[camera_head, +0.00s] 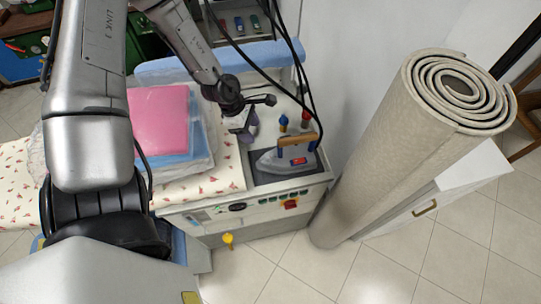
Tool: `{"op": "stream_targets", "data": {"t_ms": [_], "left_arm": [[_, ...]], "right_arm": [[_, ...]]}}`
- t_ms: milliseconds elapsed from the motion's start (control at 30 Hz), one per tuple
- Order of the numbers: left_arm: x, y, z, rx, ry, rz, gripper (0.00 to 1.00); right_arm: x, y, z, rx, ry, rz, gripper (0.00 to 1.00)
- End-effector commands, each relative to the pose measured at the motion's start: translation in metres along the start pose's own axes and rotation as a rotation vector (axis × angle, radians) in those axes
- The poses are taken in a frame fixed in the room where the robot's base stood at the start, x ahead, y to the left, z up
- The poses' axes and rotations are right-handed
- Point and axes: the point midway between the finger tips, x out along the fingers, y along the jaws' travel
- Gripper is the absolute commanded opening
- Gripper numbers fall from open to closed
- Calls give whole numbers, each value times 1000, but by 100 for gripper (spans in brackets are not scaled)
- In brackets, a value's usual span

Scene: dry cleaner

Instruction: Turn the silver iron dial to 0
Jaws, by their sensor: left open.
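The silver iron (284,163) with a brown handle (297,141) rests on a dark pad at the right end of the ironing station. A small red and blue part shows on its side; I cannot make out a dial or its setting. My left gripper (258,116) is open and empty, above the white top of the station, behind and left of the iron, apart from it. My right gripper is out of view.
A folded pink cloth (158,120) lies on stacked clothes on the flowered ironing board (216,178). Red and blue knobbed parts stand behind the iron, near black hanging cables. The control panel (262,208) is in front. A rolled carpet (400,140) stands close at right.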

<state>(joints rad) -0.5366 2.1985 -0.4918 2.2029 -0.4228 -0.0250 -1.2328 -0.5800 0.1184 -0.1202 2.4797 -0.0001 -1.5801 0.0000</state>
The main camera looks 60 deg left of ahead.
Motion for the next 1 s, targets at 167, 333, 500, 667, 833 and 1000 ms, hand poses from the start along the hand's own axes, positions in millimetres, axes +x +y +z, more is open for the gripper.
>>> {"op": "stream_targets", "data": {"t_ms": [167,333,500,667,833,1000], "left_arm": [[18,-1,-2,2,4,-4,56],[45,-1,-2,-1,4,-4,56],[72,-1,-2,0,4,-3,56],[96,-1,-2,-1,3,-2,56],[115,0,-2,-1,2,-1,56],[128,0,-1,-1,1,1,56]], "right_arm": [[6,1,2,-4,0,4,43],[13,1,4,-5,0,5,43],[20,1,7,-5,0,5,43],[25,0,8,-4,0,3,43],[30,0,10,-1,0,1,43],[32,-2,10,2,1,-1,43]]}}
